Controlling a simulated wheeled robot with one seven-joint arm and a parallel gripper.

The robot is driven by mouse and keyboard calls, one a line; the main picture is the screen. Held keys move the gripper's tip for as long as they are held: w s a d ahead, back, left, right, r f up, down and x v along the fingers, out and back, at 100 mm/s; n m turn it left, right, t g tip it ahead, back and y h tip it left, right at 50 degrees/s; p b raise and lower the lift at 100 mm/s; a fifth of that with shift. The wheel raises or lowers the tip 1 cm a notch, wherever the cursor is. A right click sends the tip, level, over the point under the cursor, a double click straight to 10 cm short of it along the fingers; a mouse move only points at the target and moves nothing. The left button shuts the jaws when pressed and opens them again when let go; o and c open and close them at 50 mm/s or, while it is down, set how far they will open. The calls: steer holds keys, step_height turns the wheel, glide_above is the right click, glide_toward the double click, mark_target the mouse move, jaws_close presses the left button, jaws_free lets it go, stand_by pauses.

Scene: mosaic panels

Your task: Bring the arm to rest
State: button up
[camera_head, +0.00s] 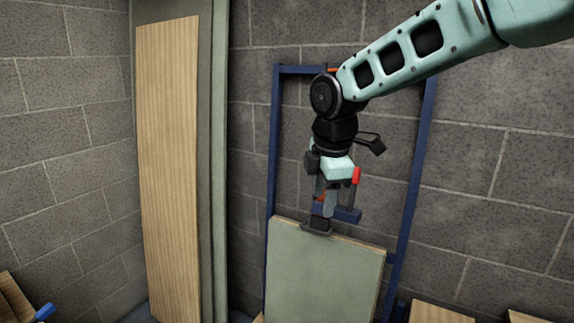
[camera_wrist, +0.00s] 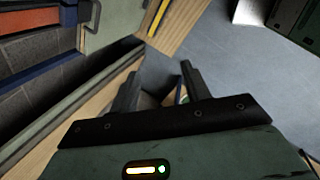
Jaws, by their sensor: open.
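My arm reaches in from the upper right in the head view, and my gripper (camera_head: 325,208) hangs downward just above the top edge of a pale green panel (camera_head: 322,272). The panel has a wooden edge and stands in a blue frame (camera_head: 272,160) at the wall. A dark bracket-like piece (camera_head: 317,227) sits at the panel's top edge, below the fingers. In the wrist view my gripper (camera_wrist: 160,72) has its two dark fingers apart, with no clearly held object between them. Whether the fingers touch the bracket cannot be told.
Tall wooden boards (camera_head: 168,160) lean at the left against the block wall (camera_head: 500,160). Low wooden pieces (camera_head: 438,313) lie at the lower right. The wrist view shows bare grey floor (camera_wrist: 235,75).

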steer(key=s+d+f+m+b, duration=0.1)
steer(key=s+d+f+m, duration=0.1)
steer(key=s, duration=0.8)
steer(key=s+d+f+m+g+b, duration=0.1)
steer(key=s+f+m, duration=0.4)
steer(key=s, duration=0.6)
steer(key=s+d+f+m+g+b, duration=0.1)
steer(key=s+d+f+m, duration=0.2)
steer(key=s, duration=0.8)
steer(key=f+m, duration=0.1)
steer(key=m, duration=0.1)
steer(key=shift+d+m, duration=0.3)
steer(key=shift+w+f, duration=0.1)
